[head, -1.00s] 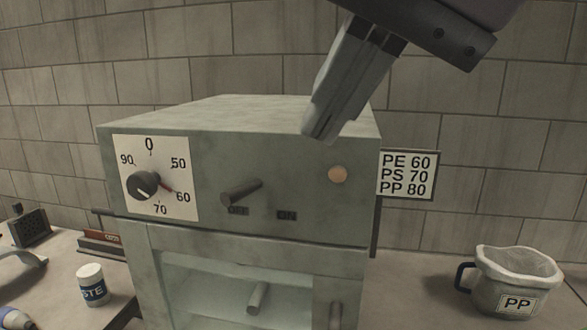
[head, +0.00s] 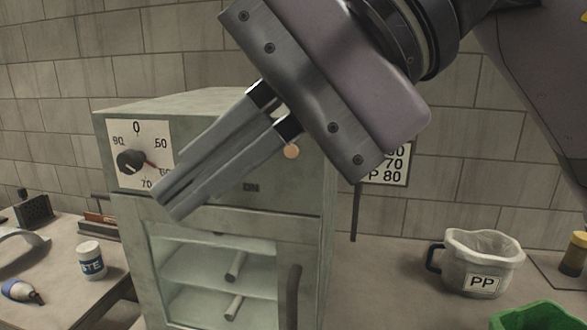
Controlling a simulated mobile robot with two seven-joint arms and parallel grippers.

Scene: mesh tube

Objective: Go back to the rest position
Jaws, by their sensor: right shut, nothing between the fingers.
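My right gripper (head: 167,205) is in front of the grey-green oven cabinet (head: 215,103), with its arm coming in from the upper right. Its two fingers are shut with nothing between them and point down and left. They cover the middle of the cabinet's front panel, including the lever and part of the dial (head: 131,161). I cannot tell whether the fingers touch the panel. A round orange light (head: 291,152) shows just right of the fingers. My left gripper is not in view.
The cabinet's glass door (head: 210,275) has a dark upright handle (head: 294,295). A white jug marked PP (head: 480,262) stands on the right bench, near a green container (head: 535,315). A small white jar (head: 91,260) stands on the left bench. The sign (head: 395,178) is partly covered by my gripper.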

